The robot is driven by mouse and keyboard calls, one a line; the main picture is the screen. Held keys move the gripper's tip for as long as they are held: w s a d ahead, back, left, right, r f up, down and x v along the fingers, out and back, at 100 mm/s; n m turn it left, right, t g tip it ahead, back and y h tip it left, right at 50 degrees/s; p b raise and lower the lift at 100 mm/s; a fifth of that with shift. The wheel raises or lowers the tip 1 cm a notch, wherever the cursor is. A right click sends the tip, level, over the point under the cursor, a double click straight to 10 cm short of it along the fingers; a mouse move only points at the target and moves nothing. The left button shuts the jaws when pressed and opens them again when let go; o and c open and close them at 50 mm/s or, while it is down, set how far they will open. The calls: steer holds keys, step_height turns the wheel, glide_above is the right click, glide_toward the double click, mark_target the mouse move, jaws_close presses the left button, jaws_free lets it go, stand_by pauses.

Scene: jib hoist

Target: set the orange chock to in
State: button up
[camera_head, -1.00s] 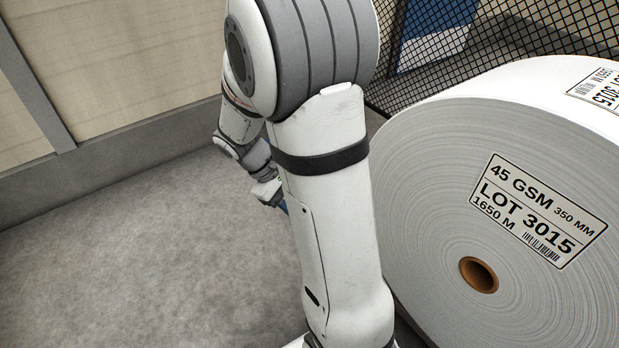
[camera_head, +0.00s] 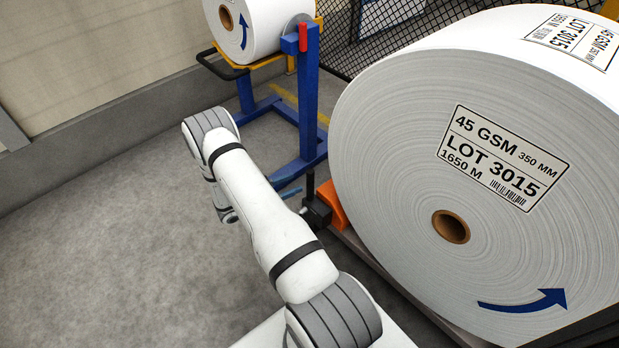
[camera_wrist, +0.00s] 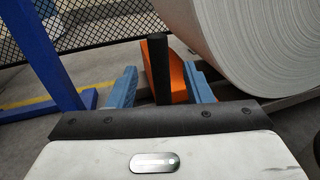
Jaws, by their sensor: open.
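The orange chock (camera_head: 333,206) is a wedge at the lower left of the big paper roll (camera_head: 478,165), with a black upright handle (camera_head: 311,188) on its near side. In the wrist view the orange chock (camera_wrist: 178,82) stands beside the roll (camera_wrist: 245,45), and the black handle (camera_wrist: 160,68) rises in front of it. I cannot tell whether the chock touches the roll. My gripper (camera_wrist: 163,88) is open, its two blue fingers on either side of the handle in the picture, with nothing visibly gripped. In the head view my arm hides most of the gripper.
A blue stand (camera_head: 308,100) with a red-tipped post carries a smaller roll (camera_head: 245,30) at the back. A black mesh fence (camera_head: 342,55) runs behind. A low rail (camera_head: 390,275) lies under the big roll. The floor at left is clear.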

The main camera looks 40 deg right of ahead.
mark_target(311, 177)
steer(key=d, duration=0.2)
steer(key=d+b, duration=0.1)
steer(key=d, duration=0.2)
steer(key=s+d+b, duration=0.1)
steer(key=d, duration=0.1)
steer(key=shift+s+d+f, duration=0.1)
steer(key=shift+d+f, duration=0.2)
steer(key=shift+d, duration=0.1)
steer(key=shift+c, duration=0.4)
jaws_close()
